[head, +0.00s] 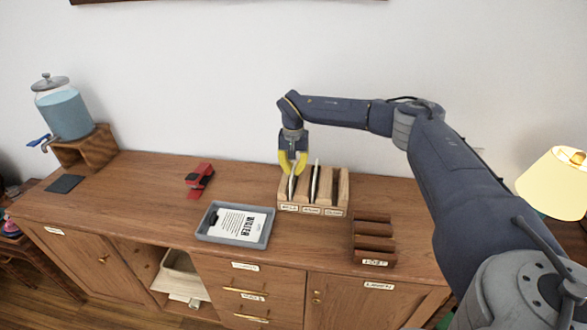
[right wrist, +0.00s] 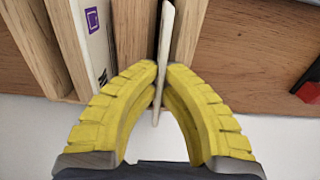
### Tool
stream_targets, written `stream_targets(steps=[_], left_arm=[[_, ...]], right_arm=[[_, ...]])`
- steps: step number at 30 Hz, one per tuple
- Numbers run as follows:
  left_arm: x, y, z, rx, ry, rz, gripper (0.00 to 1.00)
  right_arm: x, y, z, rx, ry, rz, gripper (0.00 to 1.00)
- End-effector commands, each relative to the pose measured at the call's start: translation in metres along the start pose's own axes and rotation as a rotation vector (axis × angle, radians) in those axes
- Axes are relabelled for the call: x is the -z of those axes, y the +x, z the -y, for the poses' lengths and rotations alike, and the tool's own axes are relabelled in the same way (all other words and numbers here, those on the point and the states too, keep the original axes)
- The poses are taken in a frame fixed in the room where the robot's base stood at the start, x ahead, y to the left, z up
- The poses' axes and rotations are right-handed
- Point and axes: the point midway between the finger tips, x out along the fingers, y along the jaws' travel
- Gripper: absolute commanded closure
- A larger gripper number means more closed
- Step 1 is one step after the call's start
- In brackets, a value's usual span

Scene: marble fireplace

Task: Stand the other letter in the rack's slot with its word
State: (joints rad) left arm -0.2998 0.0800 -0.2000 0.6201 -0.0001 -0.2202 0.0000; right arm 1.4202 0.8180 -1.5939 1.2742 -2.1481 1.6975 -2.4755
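The wooden letter rack (head: 313,208) has three slots with small labels on its front, too small to read. My right gripper (head: 292,172) is over the left slot, its yellow fingers shut on the upper part of a thin pale letter (head: 292,188). In the right wrist view this letter (right wrist: 166,40) is edge-on between the fingertips (right wrist: 164,70), down in the slot; its word is hidden. Another letter (head: 315,182) stands in the middle slot; its face shows a purple mark in the right wrist view (right wrist: 92,22). The right slot looks empty. My left gripper is not in view.
A grey tray (head: 207,226) holding a white printed sheet (head: 238,224) lies left of the rack. A red stapler (head: 199,180) is behind it. A dark brown stepped holder (head: 373,242) stands right front. A drink dispenser (head: 64,108) and lamp (head: 555,183) flank the cabinet.

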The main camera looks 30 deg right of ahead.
Motion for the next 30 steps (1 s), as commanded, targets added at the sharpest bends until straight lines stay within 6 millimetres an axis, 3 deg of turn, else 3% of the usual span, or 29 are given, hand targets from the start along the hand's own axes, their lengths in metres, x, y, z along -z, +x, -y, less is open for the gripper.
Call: stream_targets(steps=[5, 12, 22, 30], left_arm=[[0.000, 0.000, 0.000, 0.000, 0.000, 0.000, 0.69], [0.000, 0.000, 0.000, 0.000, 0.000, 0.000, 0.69], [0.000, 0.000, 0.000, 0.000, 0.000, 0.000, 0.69], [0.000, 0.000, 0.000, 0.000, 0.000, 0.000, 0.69]], right_arm=[[0.000, 0.000, 0.000, 0.000, 0.000, 0.000, 1.00], [0.000, 0.000, 0.000, 0.000, 0.000, 0.000, 0.70], [0.000, -0.003, 0.000, 0.000, 0.000, 0.000, 0.69], [0.001, -0.020, 0.000, 0.001, -0.001, -0.002, 0.69]])
